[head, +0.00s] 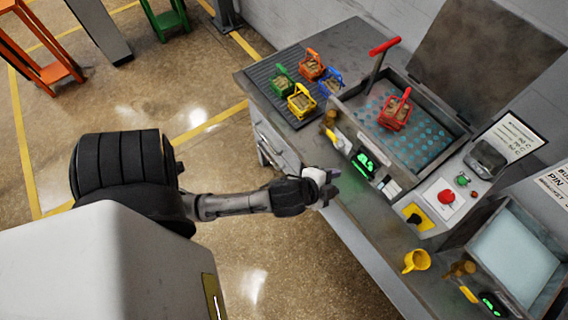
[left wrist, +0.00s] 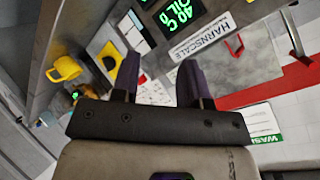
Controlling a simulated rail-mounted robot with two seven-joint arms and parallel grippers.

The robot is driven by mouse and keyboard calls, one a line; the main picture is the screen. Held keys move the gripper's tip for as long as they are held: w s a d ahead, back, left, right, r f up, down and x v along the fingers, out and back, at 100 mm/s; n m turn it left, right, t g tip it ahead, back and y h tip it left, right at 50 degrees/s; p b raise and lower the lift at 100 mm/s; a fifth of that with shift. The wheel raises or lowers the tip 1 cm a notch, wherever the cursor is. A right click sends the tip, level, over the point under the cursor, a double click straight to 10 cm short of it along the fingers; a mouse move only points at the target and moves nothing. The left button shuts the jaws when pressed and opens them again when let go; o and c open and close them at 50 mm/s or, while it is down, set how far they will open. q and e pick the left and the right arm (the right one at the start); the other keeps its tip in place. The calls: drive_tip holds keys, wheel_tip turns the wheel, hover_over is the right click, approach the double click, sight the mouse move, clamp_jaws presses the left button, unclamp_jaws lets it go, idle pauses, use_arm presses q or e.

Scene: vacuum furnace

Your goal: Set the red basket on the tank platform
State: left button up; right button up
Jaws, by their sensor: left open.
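The red basket (head: 394,112), filled with small tan parts, stands upright with its handle up inside the open tank. It appears to rest on the tank platform (head: 425,133), a grey plate with blue holes. My left gripper (head: 331,186) is open and empty, in front of the tank's green display and well apart from the basket. Its two dark fingers (left wrist: 160,78) show apart in the left wrist view, with nothing between them. My right gripper is not in view.
Green, orange, blue and yellow baskets (head: 301,101) stand on a ribbed dark mat (head: 262,87) left of the tank. A red-handled lever (head: 384,46) rises at the tank's back left. A yellow mug (head: 416,261) and a second tank (head: 515,250) are at right.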

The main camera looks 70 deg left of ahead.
use_arm(q)
drive_tip(key=s+d+f+n+g+h, duration=0.1)
drive_tip(key=s+f+n+g, duration=0.2)
drive_tip(key=s, duration=0.4)
drive_tip(key=s+d+f+n+g+h, duration=0.1)
drive_tip(key=s+d+f+n+g, duration=0.1)
drive_tip(key=s+g, duration=0.3)
drive_tip(key=s+f+n, duration=0.1)
drive_tip(key=s, duration=0.2)
drive_tip(key=shift+s+d+f+h, duration=0.25)
drive_tip(key=shift+d+h, duration=0.05)
